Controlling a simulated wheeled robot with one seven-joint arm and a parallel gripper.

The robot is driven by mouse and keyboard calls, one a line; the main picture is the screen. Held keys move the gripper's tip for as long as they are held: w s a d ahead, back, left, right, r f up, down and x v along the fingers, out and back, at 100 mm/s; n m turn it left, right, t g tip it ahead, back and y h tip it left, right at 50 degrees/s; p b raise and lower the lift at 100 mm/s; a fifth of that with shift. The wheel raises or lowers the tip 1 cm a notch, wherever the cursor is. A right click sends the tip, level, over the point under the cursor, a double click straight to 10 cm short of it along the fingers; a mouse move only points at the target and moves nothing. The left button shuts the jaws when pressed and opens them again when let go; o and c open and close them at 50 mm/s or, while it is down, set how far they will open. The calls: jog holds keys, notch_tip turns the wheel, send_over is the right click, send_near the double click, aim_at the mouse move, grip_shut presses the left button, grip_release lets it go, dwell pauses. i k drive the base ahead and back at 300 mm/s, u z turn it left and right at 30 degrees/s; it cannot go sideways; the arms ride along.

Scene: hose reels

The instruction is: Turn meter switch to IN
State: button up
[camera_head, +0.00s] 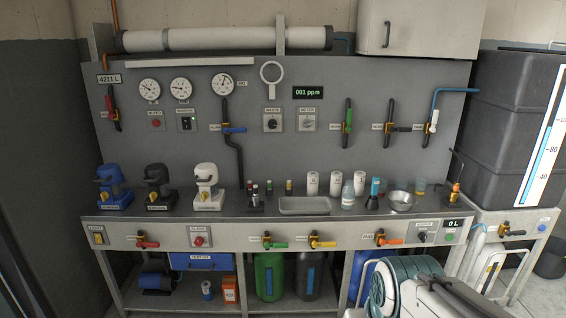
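The switch that seems to be the meter switch (308,123) is a small light plate with a round knob on the grey back panel. Its label is tiny and looks like METER. The knob's pointer and the IN mark are too small to read. A similar plate with a dark knob (272,123) sits just left of it. Another dark rotary knob (424,237) is on the bench front at the right, beside a "0 L" display (457,224). I cannot make out my gripper in this view.
The bench top (235,226) carries blue, black and white devices at left, a tray (304,206), bottles and a bowl (401,201). Valve handles line the panel and bench front. A teal ribbed and white object (398,283) fills the lower right foreground. A dark tank (510,125) stands right.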

aim_at(307, 124)
jog(key=u, duration=0.45)
jog(key=i, duration=0.9)
jog(key=u, duration=0.5)
jog(key=i, duration=1.25)
jog(key=z, duration=0.85)
jog(key=i, duration=0.55)
jog(key=z, duration=0.45)
